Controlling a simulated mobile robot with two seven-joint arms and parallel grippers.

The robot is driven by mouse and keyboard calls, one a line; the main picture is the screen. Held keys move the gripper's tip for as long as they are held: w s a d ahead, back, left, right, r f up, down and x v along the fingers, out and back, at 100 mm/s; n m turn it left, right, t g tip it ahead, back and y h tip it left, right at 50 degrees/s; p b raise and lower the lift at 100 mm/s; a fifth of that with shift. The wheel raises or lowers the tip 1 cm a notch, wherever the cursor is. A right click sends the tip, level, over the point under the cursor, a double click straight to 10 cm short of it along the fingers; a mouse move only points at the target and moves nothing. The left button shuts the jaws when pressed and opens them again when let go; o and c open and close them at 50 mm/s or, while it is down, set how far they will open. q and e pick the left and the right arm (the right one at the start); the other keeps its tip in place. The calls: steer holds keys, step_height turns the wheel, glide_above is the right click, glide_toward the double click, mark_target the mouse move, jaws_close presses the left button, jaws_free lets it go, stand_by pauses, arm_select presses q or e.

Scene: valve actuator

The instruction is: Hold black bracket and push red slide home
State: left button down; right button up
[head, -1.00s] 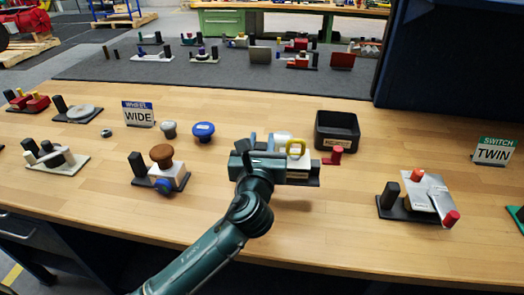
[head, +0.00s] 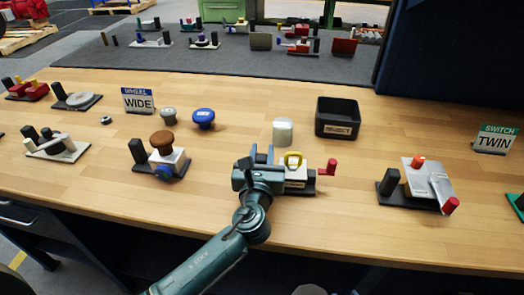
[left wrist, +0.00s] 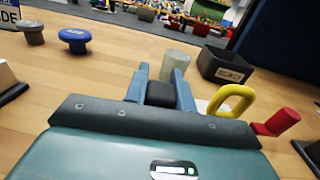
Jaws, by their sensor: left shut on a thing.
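My left gripper (head: 262,158) is shut on the black bracket, an upright block that shows between its fingers in the left wrist view (left wrist: 160,94). In the head view the gripper hides most of the bracket. Right of it, on the same dark base, is a pale body with a yellow ring handle (head: 293,160); the ring also shows in the left wrist view (left wrist: 232,105). The red slide (head: 328,168) sticks out at the body's right side, and its red end shows in the left wrist view (left wrist: 280,121). My right gripper is not in view.
A pale translucent cylinder (head: 283,131) and a black reject bin (head: 338,119) stand behind the device. A brown-knobbed device (head: 162,155) is to the left, a plate with red knobs (head: 425,185) to the right. Wood is bare in between.

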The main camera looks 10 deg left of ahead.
arm_select(q)
steer(key=shift+f, duration=0.5)
stand_by(0.9)
